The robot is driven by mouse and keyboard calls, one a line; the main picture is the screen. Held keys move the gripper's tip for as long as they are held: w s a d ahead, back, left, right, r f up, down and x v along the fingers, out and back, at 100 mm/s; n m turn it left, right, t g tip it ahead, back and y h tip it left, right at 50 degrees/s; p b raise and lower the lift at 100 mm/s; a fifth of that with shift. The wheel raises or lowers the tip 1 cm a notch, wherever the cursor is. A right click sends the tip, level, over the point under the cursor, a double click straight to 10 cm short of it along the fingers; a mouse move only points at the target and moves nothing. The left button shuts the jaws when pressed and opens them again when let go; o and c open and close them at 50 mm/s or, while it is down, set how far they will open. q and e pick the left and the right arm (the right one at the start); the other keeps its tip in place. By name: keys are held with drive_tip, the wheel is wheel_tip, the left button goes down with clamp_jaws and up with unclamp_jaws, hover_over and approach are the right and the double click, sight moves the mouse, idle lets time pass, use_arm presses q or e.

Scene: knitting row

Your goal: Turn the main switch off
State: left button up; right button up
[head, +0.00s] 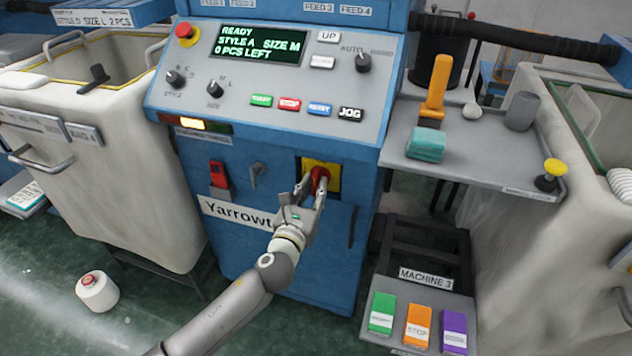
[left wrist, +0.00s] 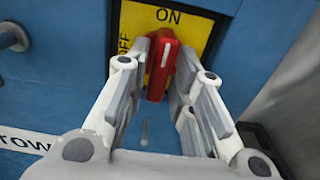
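The main switch is a red rotary handle (head: 319,179) on a yellow plate (head: 334,172), set in the front of the blue machine. In the left wrist view the red handle (left wrist: 164,66) stands nearly upright, its white line toward the ON label (left wrist: 168,17); the OFF label (left wrist: 124,44) is at the left. My left gripper (head: 316,187) is at the switch. In the left wrist view its fingers (left wrist: 165,72) lie on both sides of the handle, seemingly touching it, and hide part of the plate. My right gripper is not in view.
Above is a sloped control panel (head: 225,100) with a display (head: 258,45) and a red emergency button (head: 186,33). Left of the switch are a small grey lever (head: 257,174) and a red device (head: 218,175). A grey shelf (head: 480,160) juts out at the right.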

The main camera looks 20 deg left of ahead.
use_arm(q)
drive_tip(key=shift+c, duration=0.5)
clamp_jaws()
drive_tip(key=shift+f+n, duration=0.1)
drive_tip(key=shift+n, duration=2.1)
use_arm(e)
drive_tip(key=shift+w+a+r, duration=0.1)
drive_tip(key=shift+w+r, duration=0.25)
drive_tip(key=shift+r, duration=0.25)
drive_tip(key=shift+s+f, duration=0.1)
use_arm(q)
drive_tip(key=n, duration=0.3)
drive_tip(key=shift+n, duration=0.7)
